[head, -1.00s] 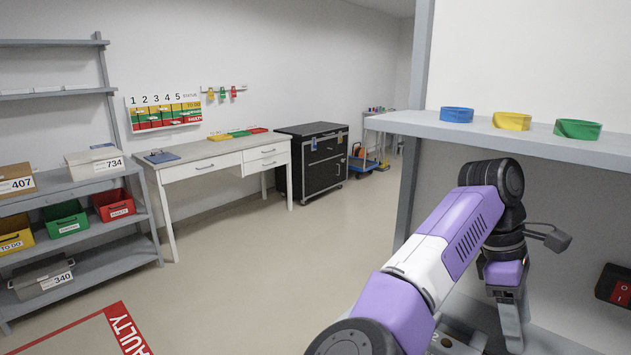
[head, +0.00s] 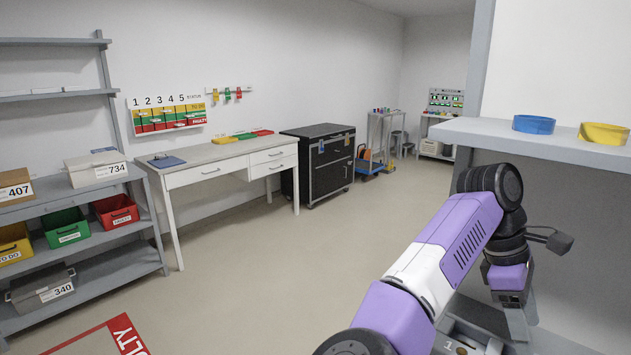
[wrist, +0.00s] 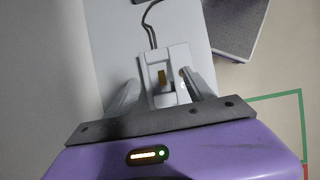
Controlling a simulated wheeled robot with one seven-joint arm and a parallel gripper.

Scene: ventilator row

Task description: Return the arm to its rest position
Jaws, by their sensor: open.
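My purple and white arm (head: 465,245) reaches out at the right of the head view, bent at a black joint, with the wrist hanging down. My gripper (head: 518,325) points downward below the shelf level; its tips are partly cut off or hidden in the head view. In the wrist view the two grey fingers of my gripper (wrist: 162,80) are spread apart. No held object is visible.
A grey shelf (head: 560,148) with a blue band (head: 534,124) and a yellow band (head: 603,134) stands close at right. A desk (head: 225,152), black cabinet (head: 320,165) and bin rack (head: 95,268) line the left and back.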

